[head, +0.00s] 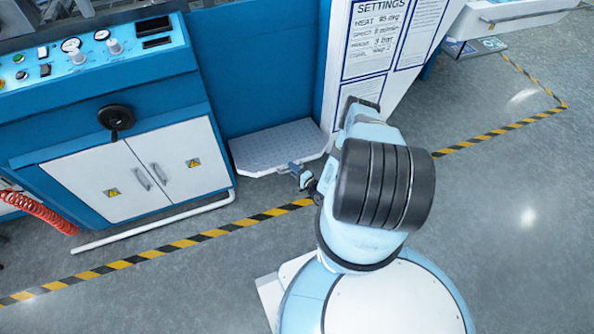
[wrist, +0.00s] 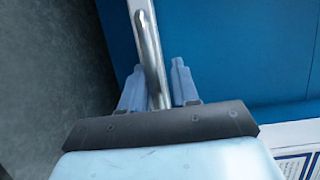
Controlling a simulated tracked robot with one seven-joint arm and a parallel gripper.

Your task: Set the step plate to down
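The step plate (head: 278,147) is a pale grey textured panel at the foot of the blue machine, left of the settings board in the head view. Its tread faces up, and it looks about flat; its exact tilt and height above the floor are hard to judge. My gripper (head: 303,176) is low at the plate's front right corner. In the wrist view, a silvery bar (wrist: 149,50) runs between the two blue fingers of my gripper (wrist: 157,80). The fingers stand apart with the bar between them, and narrow gaps show beside it. My arm hides part of the plate's right side.
A white double-door cabinet (head: 140,165) with a control panel (head: 80,55) stands left of the plate. The settings board (head: 378,45) rises behind my arm. A red coiled hose (head: 45,212) hangs at far left. Grey floor with a yellow-black stripe (head: 150,253) is clear in front.

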